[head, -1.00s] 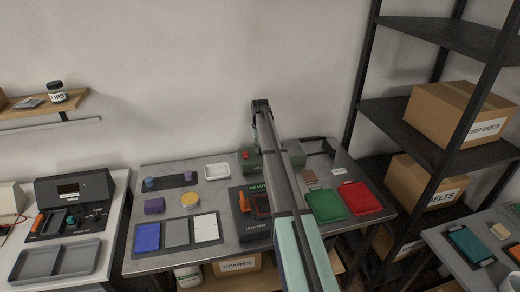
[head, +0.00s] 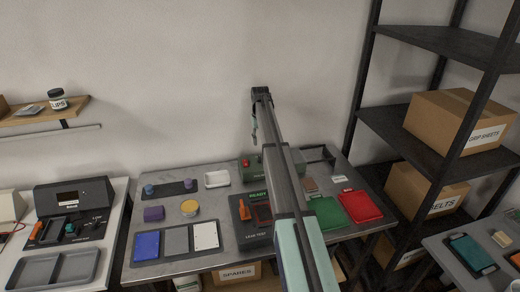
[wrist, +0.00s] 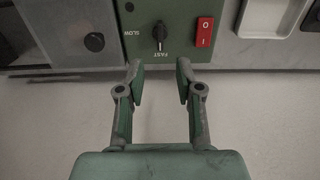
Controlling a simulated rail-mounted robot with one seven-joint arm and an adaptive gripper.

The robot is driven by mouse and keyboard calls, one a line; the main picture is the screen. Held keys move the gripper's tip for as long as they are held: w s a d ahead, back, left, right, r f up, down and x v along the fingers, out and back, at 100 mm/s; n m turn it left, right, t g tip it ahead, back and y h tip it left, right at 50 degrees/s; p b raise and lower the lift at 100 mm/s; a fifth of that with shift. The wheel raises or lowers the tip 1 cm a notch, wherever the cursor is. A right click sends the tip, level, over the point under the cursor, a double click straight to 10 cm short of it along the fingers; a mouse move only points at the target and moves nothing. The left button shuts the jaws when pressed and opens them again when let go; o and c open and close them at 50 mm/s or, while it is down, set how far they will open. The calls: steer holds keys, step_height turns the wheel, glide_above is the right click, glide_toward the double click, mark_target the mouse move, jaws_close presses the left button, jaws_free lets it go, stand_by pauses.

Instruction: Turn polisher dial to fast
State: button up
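The polisher (wrist: 177,57) is a dark green box. In the wrist view its front panel carries a black dial (wrist: 160,33) with SLOW marked at its left and FAST below it. The dial's ridge stands about vertical; I cannot tell which end is the pointer. A red switch (wrist: 205,32) is right of the dial. My gripper (wrist: 160,76) is open and empty, its fingertips apart below the dial in the picture and not touching it. In the head view the polisher (head: 250,165) is partly hidden behind my arm; my gripper (head: 254,138) hangs above it.
A white tray (head: 217,179) stands left of the polisher. A tester with a green READY label (head: 257,195) is in front of it. A black shelf rack (head: 400,130) stands further right.

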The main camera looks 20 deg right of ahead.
steer(key=shift+r, duration=1.3)
